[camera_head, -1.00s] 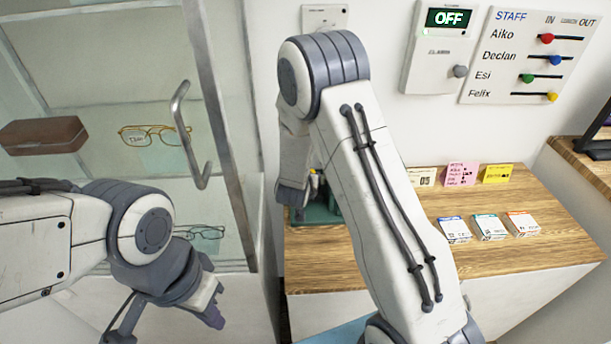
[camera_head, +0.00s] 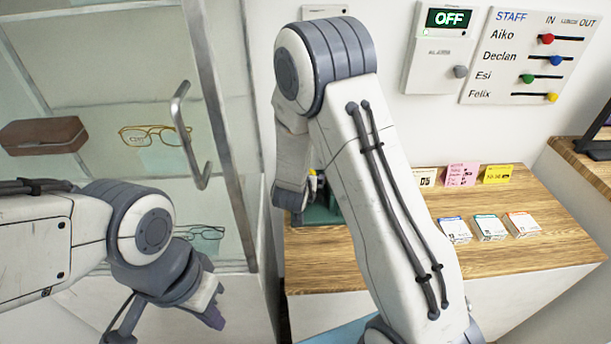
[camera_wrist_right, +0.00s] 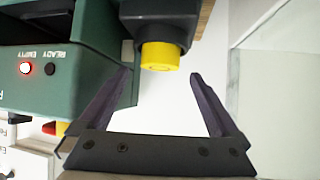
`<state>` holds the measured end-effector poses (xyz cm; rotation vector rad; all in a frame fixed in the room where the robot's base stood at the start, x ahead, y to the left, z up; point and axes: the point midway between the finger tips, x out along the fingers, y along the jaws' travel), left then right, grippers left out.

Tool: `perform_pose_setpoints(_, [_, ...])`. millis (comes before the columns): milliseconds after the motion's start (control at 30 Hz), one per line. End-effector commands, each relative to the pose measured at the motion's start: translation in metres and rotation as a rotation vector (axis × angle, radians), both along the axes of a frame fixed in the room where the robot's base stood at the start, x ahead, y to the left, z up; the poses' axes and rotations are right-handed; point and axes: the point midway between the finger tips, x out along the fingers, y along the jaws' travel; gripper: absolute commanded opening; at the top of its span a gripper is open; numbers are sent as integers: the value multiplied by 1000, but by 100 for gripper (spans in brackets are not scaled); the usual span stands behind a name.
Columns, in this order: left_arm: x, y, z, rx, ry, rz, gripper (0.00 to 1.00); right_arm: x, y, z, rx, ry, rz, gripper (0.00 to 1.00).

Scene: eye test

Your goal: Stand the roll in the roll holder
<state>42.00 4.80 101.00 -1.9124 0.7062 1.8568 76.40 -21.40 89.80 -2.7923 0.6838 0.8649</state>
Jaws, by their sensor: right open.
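I cannot make out a roll for certain in either view. A green machine (camera_wrist_right: 75,85) fills the left of the right wrist view, with upside-down READY and EMPTY labels and a lit red light (camera_wrist_right: 25,68). A dark block with a yellow round end (camera_wrist_right: 160,55) stands beside it. My right gripper (camera_wrist_right: 160,74) is open and empty; the yellow end is just beyond its fingertips, midway between them. In the head view my right arm hides most of the machine (camera_head: 322,212). My left gripper (camera_head: 214,316) hangs low at the left, its jaws unclear.
A glass cabinet with a metal handle (camera_head: 186,130) stands at left, holding a brown case (camera_head: 42,136) and glasses (camera_head: 150,134). The wooden counter (camera_head: 530,245) carries small boxes (camera_head: 489,227) and cards (camera_head: 461,175). Its front right is clear. An OFF panel (camera_head: 440,48) hangs on the wall.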

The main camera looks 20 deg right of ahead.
Motion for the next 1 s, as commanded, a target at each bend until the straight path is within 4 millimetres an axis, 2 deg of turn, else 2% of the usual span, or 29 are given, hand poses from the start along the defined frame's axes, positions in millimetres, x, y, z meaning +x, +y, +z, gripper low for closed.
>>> perform_pose_setpoints(200, [0, 0, 2, 0, 0, 0, 0, -35, 20, 30, 0, -2, 4, 98])
perform_pose_setpoints(400, [0, 0, 4, 0, 0, 0, 0, -58, 31, 46, 1, -1, 2, 98])
perform_pose_setpoints(600, [0, 0, 4, 0, 0, 0, 0, -65, 34, 50, -1, 0, -1, 98])
perform_pose_setpoints(1000, [0, 0, 4, 0, 0, 0, 0, -65, 34, 50, 0, 1, 0, 98])
